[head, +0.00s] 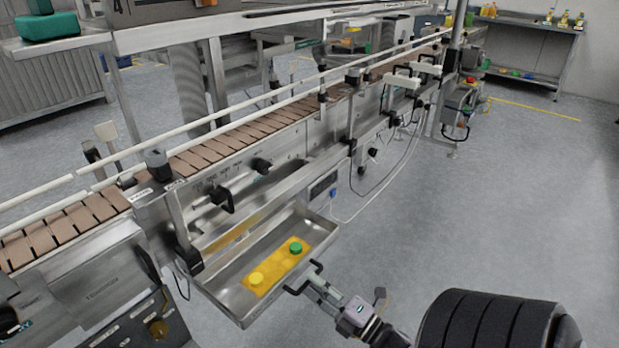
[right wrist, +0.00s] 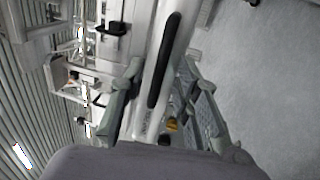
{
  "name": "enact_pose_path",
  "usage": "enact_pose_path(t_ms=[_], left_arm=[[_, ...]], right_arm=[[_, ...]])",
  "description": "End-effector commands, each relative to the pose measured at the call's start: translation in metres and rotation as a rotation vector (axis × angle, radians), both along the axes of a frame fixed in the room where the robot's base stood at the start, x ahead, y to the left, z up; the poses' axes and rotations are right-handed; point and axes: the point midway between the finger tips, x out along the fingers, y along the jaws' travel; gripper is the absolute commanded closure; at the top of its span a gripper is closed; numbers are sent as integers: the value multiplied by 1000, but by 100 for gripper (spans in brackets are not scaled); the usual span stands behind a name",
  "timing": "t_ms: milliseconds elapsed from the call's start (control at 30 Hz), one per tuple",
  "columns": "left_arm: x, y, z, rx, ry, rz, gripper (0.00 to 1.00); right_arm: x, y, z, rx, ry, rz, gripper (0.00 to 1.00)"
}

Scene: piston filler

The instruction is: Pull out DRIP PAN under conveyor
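The drip pan (head: 226,291) is a shallow steel tray under the conveyor (head: 215,150), standing out toward the aisle. Yellow liquid (head: 282,266) lies in it, with a yellow cap (head: 256,279) and a green cap (head: 296,248). A black bar handle (head: 303,279) is on its front wall. My right gripper (head: 322,283) is at this handle. In the right wrist view, its fingers (right wrist: 163,98) are spread apart with the handle (right wrist: 165,60) showing in the gap; contact is unclear. My left gripper is not in view.
A steel control cabinet (head: 90,290) stands left of the pan. White cables (head: 375,205) hang from the conveyor frame on the right. The grey floor (head: 480,210) in front and to the right is clear. A shelf with bottles (head: 525,40) is far back.

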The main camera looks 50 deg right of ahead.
Motion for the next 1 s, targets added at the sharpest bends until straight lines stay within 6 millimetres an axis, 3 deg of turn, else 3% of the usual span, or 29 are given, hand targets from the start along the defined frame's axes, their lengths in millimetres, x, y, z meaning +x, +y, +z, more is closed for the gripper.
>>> enact_pose_path(t_ms=[200,433,600,1000], left_arm=[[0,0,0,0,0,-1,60],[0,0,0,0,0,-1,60],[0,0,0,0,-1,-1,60],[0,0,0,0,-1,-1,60]], right_arm=[[-49,-4,-11,1,6,-2,70],[-85,-6,-17,1,3,-1,70],[-96,-7,-18,0,1,0,70],[-96,-7,-18,0,1,0,70]])
